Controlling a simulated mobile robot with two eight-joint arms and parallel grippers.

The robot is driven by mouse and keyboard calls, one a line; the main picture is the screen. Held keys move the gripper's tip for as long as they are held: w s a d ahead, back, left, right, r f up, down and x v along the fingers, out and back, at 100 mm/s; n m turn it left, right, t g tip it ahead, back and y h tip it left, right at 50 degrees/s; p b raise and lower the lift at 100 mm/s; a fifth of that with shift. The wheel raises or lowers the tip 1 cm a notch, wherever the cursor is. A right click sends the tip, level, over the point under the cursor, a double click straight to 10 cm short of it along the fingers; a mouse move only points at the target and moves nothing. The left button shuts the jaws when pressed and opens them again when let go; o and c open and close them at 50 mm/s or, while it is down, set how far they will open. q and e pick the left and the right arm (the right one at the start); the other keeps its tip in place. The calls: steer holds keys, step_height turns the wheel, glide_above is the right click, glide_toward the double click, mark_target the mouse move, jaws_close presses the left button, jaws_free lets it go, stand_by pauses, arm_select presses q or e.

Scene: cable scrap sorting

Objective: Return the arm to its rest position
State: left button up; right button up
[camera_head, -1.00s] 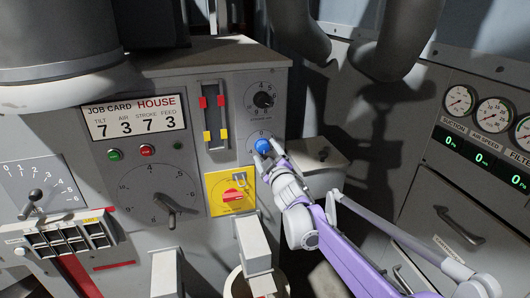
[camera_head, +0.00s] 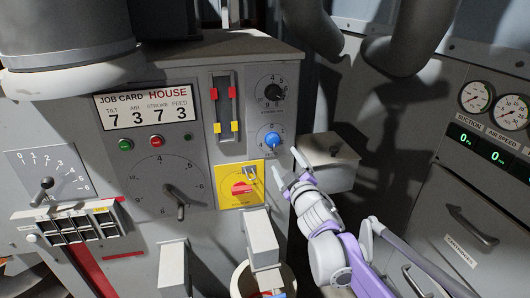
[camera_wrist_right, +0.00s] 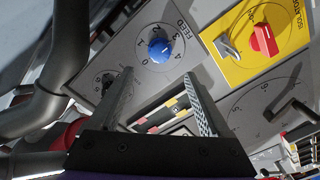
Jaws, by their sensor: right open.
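My right gripper (camera_head: 291,180) is open and empty, in front of the grey panel and apart from it. It is below and right of the blue feed knob (camera_head: 273,140) and right of the yellow isolation plate (camera_head: 227,197). In the right wrist view, the two dark fingers of my right gripper (camera_wrist_right: 158,74) stand apart with nothing between them. The blue feed knob shows beyond them in that view (camera_wrist_right: 160,50). My purple and white right arm reaches in from the lower right. My left gripper is not in view.
The panel carries a job card (camera_head: 147,107), a red isolator knob (camera_head: 242,187), a black knob (camera_head: 275,92), sliders and a large dial (camera_head: 170,190). A grey box (camera_head: 328,170) sits just right of the gripper. A drawer cabinet (camera_head: 455,200) stands at the right.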

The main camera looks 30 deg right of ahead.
steer(key=s+a+f+m+g+y, duration=0.2)
steer(key=s+a+f+g, duration=0.4)
steer(key=s+a+f, duration=0.3)
steer(key=s+a+f+m+g+y+p, duration=0.1)
steer(key=s+a+f+m+g, duration=0.3)
steer(key=s+a+f, duration=0.5)
steer(key=s+f+g+y, duration=0.1)
steer(key=s+f, duration=0.3)
steer(key=s, duration=0.5)
steer(key=shift+s+a+f+g, duration=0.2)
steer(key=shift+s+f+g, duration=0.15)
steer(key=shift+g, duration=0.15)
stand_by(0.5)
